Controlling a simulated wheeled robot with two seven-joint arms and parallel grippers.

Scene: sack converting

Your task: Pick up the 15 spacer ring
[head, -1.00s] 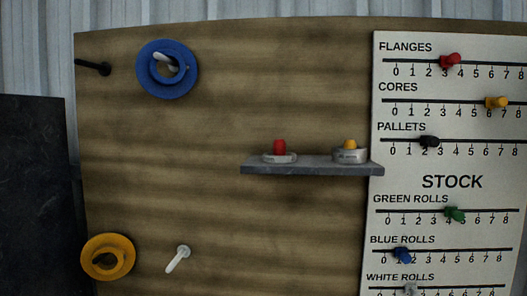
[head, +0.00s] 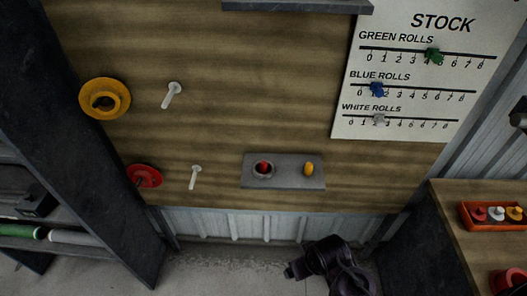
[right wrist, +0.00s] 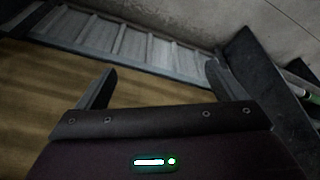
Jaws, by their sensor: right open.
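A small grey ring (head: 263,174) sits around a red peg (head: 263,166) on the lower grey shelf (head: 284,182) in the head view. No number can be read on it, so I cannot tell whether it is the 15 spacer ring. A yellow peg (head: 309,169) stands on the same shelf to its right, with no ring visible around it. My right gripper (head: 292,270) is below the shelf, near the bottom edge, apart from it. In the right wrist view the right gripper (right wrist: 156,78) is open with nothing between its fingers. My left gripper is not in view.
A yellow flanged piece (head: 104,98), a red one (head: 145,176) and white pegs (head: 172,95) are on the wooden board. An upper shelf (head: 297,6) crosses the top edge. A dark rack (head: 100,160) stands left; a bench with an orange tray (head: 492,226) stands right.

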